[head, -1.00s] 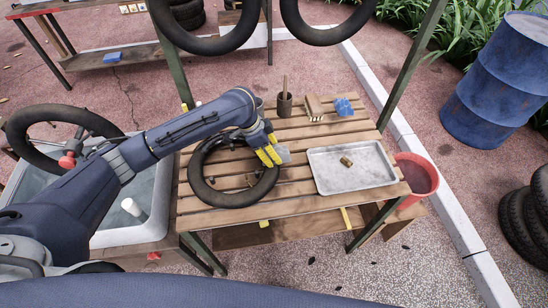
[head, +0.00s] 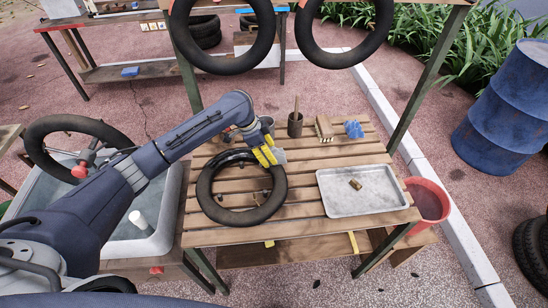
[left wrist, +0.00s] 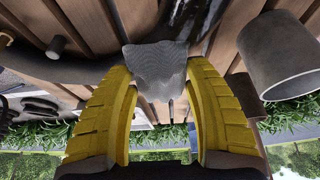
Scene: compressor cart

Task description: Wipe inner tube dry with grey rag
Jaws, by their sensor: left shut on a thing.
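The black inner tube (head: 240,217) lies flat as a ring on the slatted wooden bench. Its far left part looks glossy, and its near part looks duller. In the left wrist view a glossy stretch of the tube (left wrist: 188,18) shows beside the rag. My left gripper (head: 268,157), with yellow fingers, is shut on the grey rag (head: 280,156) at the tube's far right rim. The rag (left wrist: 155,68) sticks out past the fingertips in the left wrist view, right at the tube. Whether it presses on the rubber is hard to tell. My right gripper is out of view.
A metal tray (head: 340,202) with a small brass-coloured piece (head: 355,184) lies at the bench's right. A brown pot (head: 295,125), a brush (head: 324,128) and a blue item (head: 354,129) stand behind. A water tub (head: 160,243) is at left, a red bucket (head: 430,202) at right.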

